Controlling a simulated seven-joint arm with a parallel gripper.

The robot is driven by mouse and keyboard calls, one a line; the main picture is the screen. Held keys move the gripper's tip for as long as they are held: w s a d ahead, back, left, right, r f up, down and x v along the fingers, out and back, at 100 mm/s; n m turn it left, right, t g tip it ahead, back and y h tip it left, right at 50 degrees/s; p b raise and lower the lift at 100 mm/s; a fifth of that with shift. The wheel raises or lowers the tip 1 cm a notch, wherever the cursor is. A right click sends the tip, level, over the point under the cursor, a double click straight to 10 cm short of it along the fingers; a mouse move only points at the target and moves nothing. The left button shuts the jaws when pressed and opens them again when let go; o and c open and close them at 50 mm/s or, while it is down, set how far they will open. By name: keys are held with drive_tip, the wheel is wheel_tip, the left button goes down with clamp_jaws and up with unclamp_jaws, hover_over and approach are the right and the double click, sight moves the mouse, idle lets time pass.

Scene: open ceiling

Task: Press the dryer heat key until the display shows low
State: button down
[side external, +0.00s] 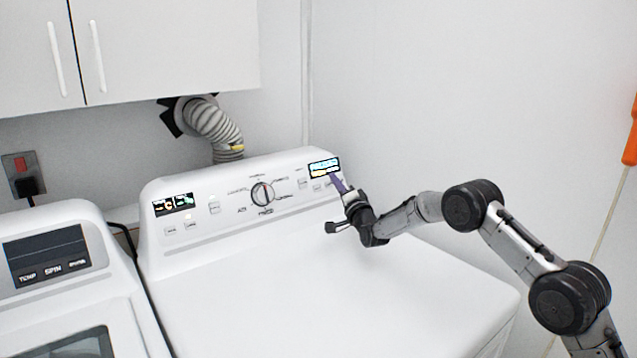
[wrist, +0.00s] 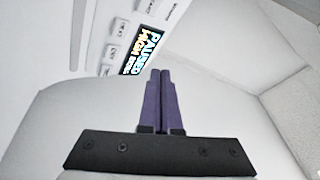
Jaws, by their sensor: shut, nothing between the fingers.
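The white dryer (side external: 350,270) has a raised control panel along its back. A lit display (side external: 323,167) sits at the panel's right end. In the wrist view this display (wrist: 136,50) shows "PAUSED" in cyan, with an orange line below that seems to start with "HIGH"; the rest is hard to read. Small white keys (side external: 302,183) lie beside and below the display; their labels are too small to tell which is heat. My gripper (side external: 335,178) is shut and empty, its purple fingertips close to the panel just under the display. In the wrist view the fingers (wrist: 160,73) are together; contact with a key cannot be told.
A round knob (side external: 262,194) stands mid-panel, and a second display (side external: 173,204) is at its left. A washer (side external: 60,225) stands to the left. A grey vent hose (side external: 215,128) rises behind the panel. The dryer top is clear.

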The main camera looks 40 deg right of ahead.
sight(317, 188)
drive_tip(key=s+d+r+n+t+y, duration=0.15)
drive_tip(key=n+y, duration=0.25)
drive_tip(key=n, duration=1)
drive_tip(key=s+r+n+g+y, duration=0.1)
drive_tip(key=s+r+n+y, duration=0.15)
drive_tip(key=n, duration=1.15)
drive_tip(key=shift+n+t+y, duration=0.25)
drive_tip(key=shift+n+y, duration=0.1)
drive_tip(key=shift+n, duration=0.05)
drive_tip(key=f, duration=0.5)
drive_tip(key=shift+w+a+f, duration=0.15)
drive_tip(key=shift+w+a, duration=0.05)
drive_tip(key=shift+a, duration=0.05)
drive_tip(key=shift+w, duration=0.1)
drive_tip(key=shift+w+f, duration=0.5)
drive_tip(key=shift+w, duration=0.85)
drive_tip(key=shift+w+f, duration=0.5)
drive_tip(key=shift+w, duration=0.85)
drive_tip(key=shift+w+f, duration=0.5)
drive_tip(key=shift+w, duration=0.85)
drive_tip(key=shift+w+f, duration=0.1)
drive_tip(key=shift+w, duration=0.05)
drive_tip(key=shift+w, duration=0.25)
